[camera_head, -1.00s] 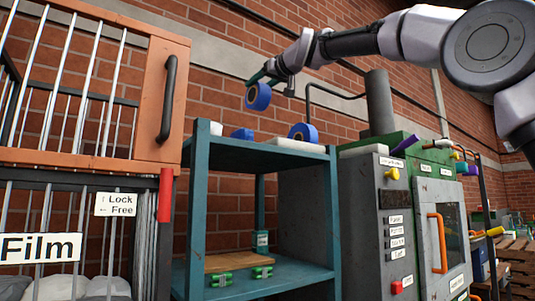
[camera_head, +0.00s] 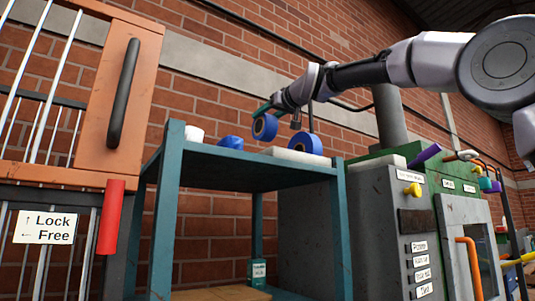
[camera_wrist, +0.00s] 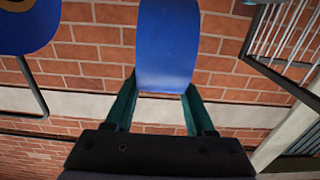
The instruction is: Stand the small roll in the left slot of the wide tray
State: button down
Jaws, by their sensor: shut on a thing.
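My gripper (camera_head: 264,110) is shut on a blue roll with a pale core, the small roll (camera_head: 265,128), and holds it in the air above the teal shelf's top. In the wrist view the small roll (camera_wrist: 168,45) sits between my two green fingers. The wide tray (camera_head: 297,156) is a low white slab on the shelf top, below and right of the held roll. Another blue roll (camera_head: 308,144) stands upright on it, to the right of the held one. The tray's slots are hidden from this low viewpoint.
A blue object (camera_head: 231,142) and a white object (camera_head: 195,133) are on the left of the teal shelf (camera_head: 250,165) top. A grey and green machine (camera_head: 410,220) stands to the right. An orange barred cage door (camera_head: 125,90) is to the left. A brick wall is behind.

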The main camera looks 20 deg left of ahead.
aim_at(268, 137)
notch_tip(268, 137, down, 8)
jog(key=shift+r, duration=0.15)
dwell(0.4)
jog(key=shift+c, duration=1.2)
grip_release()
